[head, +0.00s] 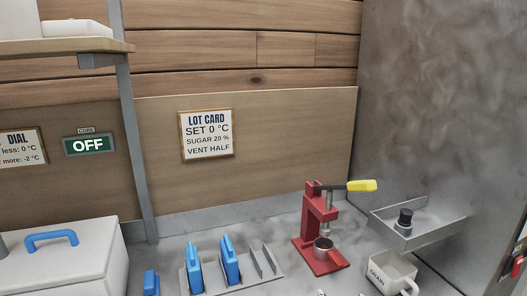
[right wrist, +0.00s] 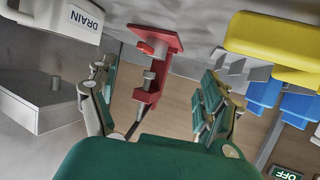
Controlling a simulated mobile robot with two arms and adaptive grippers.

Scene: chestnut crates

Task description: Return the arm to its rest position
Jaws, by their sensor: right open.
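My right gripper (right wrist: 156,80) shows in the right wrist view with its two green-padded fingers spread apart. Nothing is between the pads; the red press (right wrist: 152,62) shows beyond them in the gap. In the head view the press (head: 310,228) stands upright on the counter with its yellow-gripped lever (head: 361,186) out to the right. Only small tips, perhaps of my right gripper, show at the bottom edge there. My left gripper is in neither view.
A white DRAIN cup (head: 392,272) stands right of the press, below a metal wall tray (head: 405,230). Blue-handled tools (head: 230,262) sit in a rack (head: 262,279) to the left, beside a white lidded box (head: 68,262). A yellow block (right wrist: 275,40) looms near the wrist camera.

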